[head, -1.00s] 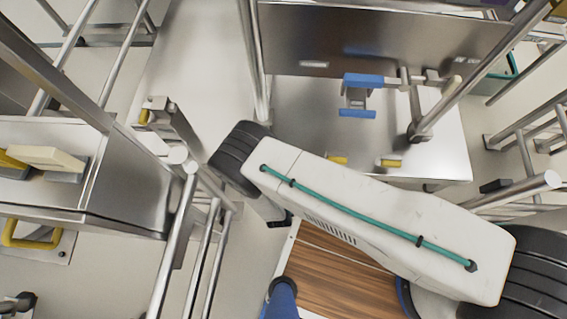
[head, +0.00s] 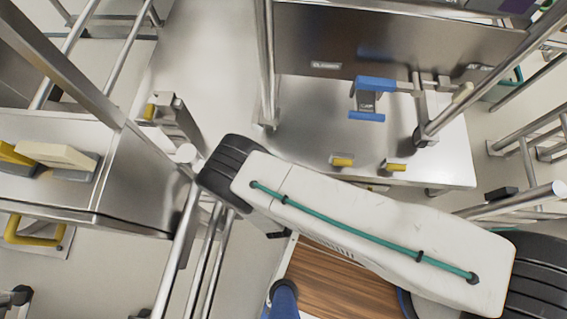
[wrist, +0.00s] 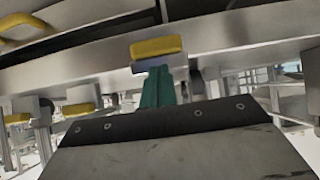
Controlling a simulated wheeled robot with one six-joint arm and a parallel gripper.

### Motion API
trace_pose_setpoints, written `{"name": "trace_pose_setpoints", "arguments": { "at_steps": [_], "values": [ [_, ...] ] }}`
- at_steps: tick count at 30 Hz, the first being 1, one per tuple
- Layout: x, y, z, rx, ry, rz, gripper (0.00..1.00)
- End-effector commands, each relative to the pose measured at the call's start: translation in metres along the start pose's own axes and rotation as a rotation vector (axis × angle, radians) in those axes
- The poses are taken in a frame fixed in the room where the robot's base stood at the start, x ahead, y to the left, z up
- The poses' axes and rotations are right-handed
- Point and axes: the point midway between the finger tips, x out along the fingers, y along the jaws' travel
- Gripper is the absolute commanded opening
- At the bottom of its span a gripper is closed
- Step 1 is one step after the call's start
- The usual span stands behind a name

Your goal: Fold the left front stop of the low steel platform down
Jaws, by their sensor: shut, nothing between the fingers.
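The low steel platform (head: 310,125) lies at upper middle right in the head view. Two yellow-capped stops stand at its front edge: the left front stop (head: 342,161) and the right one (head: 396,167). In the wrist view a yellow-capped stop (wrist: 157,47) sits on a steel edge; I cannot tell surely which one it is. My gripper (wrist: 158,72) shows there as teal fingers, shut and empty, just below the yellow cap. I cannot tell whether they touch it. In the head view my arm hides the fingers.
A blue-handled part (head: 367,98) sits on the platform before an upright steel panel (head: 310,40). Steel tube frames stand left and right. A steel bench (head: 130,185) is at left. In the wrist view another yellow piece (wrist: 77,95) hangs lower left.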

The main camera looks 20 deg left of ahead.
Motion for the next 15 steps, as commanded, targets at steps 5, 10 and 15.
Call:
{"name": "trace_pose_setpoints", "arguments": {
  "at_steps": [5, 10, 15],
  "values": [
    [-0.035, 0.009, -0.013, 0.024, 0.025, -0.006, 0.00],
    [-0.049, 0.005, -0.017, 0.026, 0.034, -0.005, 0.00],
    [-0.050, 0.004, -0.017, 0.026, 0.035, -0.004, 0.00]
  ]
}}
